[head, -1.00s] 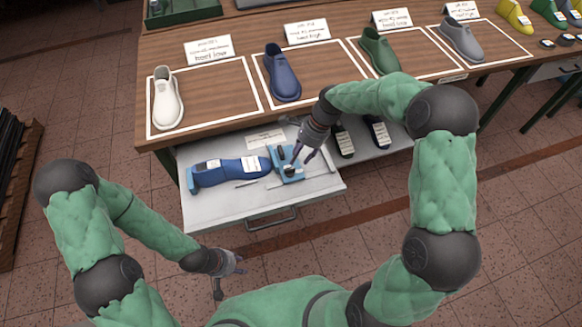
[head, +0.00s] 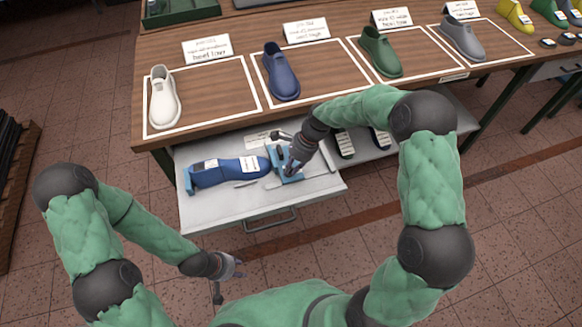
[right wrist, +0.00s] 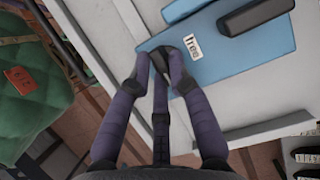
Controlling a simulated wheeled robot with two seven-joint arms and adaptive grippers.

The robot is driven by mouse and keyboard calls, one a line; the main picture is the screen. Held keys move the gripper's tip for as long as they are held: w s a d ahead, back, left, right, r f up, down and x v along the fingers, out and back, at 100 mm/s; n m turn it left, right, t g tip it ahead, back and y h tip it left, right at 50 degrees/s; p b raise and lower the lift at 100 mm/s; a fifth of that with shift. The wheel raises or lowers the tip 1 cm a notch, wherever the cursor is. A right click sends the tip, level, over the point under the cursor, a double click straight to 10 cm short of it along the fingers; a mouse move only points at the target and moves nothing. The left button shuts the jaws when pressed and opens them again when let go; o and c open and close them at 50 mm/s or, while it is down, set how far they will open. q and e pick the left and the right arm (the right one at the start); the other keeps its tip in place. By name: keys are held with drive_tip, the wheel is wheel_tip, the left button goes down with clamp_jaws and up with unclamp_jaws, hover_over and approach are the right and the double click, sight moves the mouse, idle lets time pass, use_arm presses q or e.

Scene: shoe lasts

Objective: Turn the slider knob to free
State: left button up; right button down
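The blue shoe last (head: 225,172) with white labels lies in the pulled-out drawer (head: 235,211). My left gripper (head: 228,277) is open and empty, apart from the drawer, over the floor.
The wooden table (head: 205,138) above the drawer carries white, blue, green and grey shoes in outlined areas with cards. A thin tool (head: 245,184) lies in the drawer before the last. Dark lasts (head: 344,144) stand on a shelf to the right. Floor in front is clear.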

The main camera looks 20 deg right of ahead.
idle(0.3)
drive_tip(key=n+g+p, duration=0.1)
drive_tip(key=n+p, duration=0.2)
drive_tip(key=shift+n+g+p, duration=0.3)
drive_tip(key=shift+n, duration=0.1)
drive_tip(key=n+p, duration=0.1)
drive_tip(key=n, duration=0.1)
drive_tip(key=n+g+h+p, duration=0.1)
drive_tip(key=n, duration=0.1)
drive_tip(key=shift+w+n, duration=0.2)
drive_tip(key=shift+n, duration=0.1)
drive_tip(key=n, duration=0.2)
drive_tip(key=n+g+h+p, duration=0.1)
drive_tip(key=n, duration=0.1)
drive_tip(key=shift+w+n+h, duration=0.15)
drive_tip(key=shift+n+h, duration=0.15)
drive_tip(key=shift+a+f+n+g+h+p, duration=0.1)
drive_tip(key=shift+n+g+h+p, duration=0.3)
drive_tip(key=shift+n, duration=0.85)
drive_tip(key=shift+f+n+h+p, duration=0.1)
drive_tip(key=shift+n+h, duration=0.5)
drive_tip(key=shift+n, duration=0.65)
drive_tip(key=c, duration=1.1)
unclamp_jaws()
drive_tip(key=shift+c, duration=0.2)
